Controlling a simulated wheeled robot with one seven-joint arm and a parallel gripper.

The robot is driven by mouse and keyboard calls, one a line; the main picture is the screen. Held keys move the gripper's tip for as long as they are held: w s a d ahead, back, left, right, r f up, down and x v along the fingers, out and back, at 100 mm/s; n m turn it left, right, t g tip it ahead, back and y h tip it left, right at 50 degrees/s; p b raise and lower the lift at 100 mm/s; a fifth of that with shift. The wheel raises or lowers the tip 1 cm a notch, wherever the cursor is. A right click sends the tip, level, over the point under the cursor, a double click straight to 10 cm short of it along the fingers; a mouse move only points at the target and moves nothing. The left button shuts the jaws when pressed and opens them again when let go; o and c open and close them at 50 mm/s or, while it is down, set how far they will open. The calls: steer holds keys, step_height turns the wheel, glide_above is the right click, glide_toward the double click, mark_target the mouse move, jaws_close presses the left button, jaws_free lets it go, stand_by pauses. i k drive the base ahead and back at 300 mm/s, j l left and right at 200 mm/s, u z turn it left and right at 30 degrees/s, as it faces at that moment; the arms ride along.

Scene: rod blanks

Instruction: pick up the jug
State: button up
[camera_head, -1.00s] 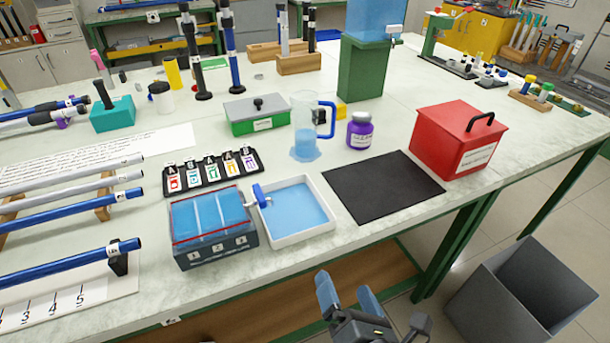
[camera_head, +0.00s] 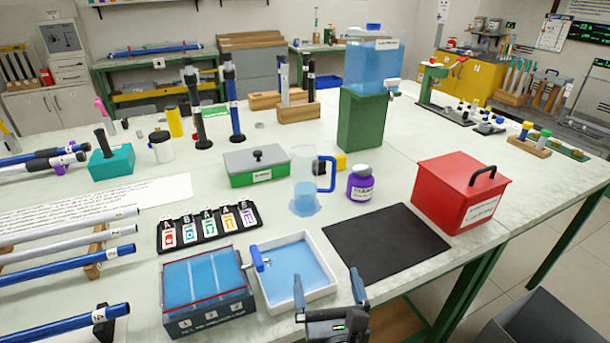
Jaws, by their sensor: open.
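The jug (camera_head: 304,184) is clear, with a blue handle on its right side and blue at its base. It stands upright on the pale table, behind the white tray of blue liquid and left of the purple jar. My gripper (camera_head: 328,290) is at the bottom of the view, near the table's front edge. Its two blue-grey fingers are apart, with nothing between them. It is well in front of the jug and does not touch it.
A white tray (camera_head: 330,289) and a blue three-part box (camera_head: 206,324) lie in front of the jug. A purple jar (camera_head: 360,184) and a yellow block (camera_head: 341,162) are close to its handle. A green box (camera_head: 238,180) stands left. The black mat (camera_head: 385,243) is bare.

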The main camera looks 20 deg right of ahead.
mark_target(304, 158)
steer(key=i+l, duration=0.2)
steer(key=i, duration=0.25)
steer(key=i+l, duration=0.2)
steer(key=i, duration=0.2)
